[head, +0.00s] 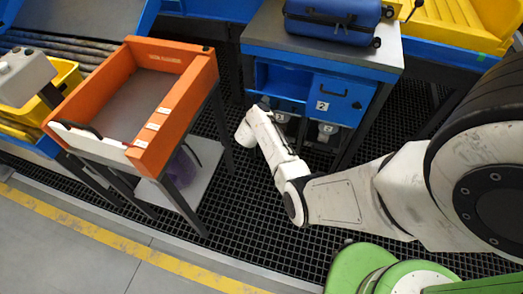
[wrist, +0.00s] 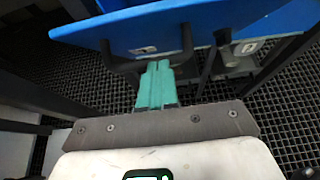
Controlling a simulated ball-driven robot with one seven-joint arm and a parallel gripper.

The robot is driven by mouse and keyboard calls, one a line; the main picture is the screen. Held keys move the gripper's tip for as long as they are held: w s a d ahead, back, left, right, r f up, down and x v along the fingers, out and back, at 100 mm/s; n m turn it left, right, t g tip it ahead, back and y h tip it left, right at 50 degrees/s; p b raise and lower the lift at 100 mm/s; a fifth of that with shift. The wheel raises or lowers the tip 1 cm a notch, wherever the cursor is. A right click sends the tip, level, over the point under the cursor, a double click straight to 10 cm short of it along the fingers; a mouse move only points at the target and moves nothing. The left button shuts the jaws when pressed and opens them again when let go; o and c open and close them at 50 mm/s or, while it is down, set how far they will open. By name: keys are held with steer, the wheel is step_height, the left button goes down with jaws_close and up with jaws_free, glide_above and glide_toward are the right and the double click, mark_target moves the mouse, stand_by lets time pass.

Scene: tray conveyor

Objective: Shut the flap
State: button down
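A blue cabinet (head: 345,68) with a dark grey top stands at the upper middle of the head view. Its left compartment is open, and the flap (head: 277,103) sticks out below the opening as a blue band. In the wrist view the flap (wrist: 190,22) is a broad tilted blue panel with a white label and a dark bracket handle (wrist: 122,68). My gripper (wrist: 156,68) has its teal fingers side by side, shut, with the tips at the handle. I cannot tell whether they touch it. In the head view my wrist hides the fingers.
Right of the opening is a closed blue front (head: 338,92) marked 2, with a handle. A blue case (head: 335,20) lies on the cabinet. An orange tray (head: 172,118) on a dark-legged stand is close left of my wrist. Black grating (head: 255,220) lies below.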

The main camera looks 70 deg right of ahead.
mark_target(269, 96)
steer(key=d+r+y+p, duration=0.1)
steer(key=d+r+p, duration=0.1)
steer(key=d+r+y+p, duration=0.1)
steer(key=d+r+p, duration=0.1)
steer(key=p, duration=0.1)
steer(key=shift+w+d+r+y, duration=0.15)
steer(key=shift+d+y, duration=0.25)
steer(key=d, duration=0.1)
steer(key=d+r, duration=0.1)
steer(key=d, duration=0.2)
steer(key=shift+w+r, duration=0.2)
steer(key=shift+r, duration=0.05)
steer(key=shift+w+d+r, duration=0.1)
steer(key=shift+d+r, duration=0.1)
steer(key=shift+d, duration=0.45)
steer(key=shift+d+r, duration=0.2)
steer(key=shift+d, duration=0.4)
steer(key=shift+a, duration=0.1)
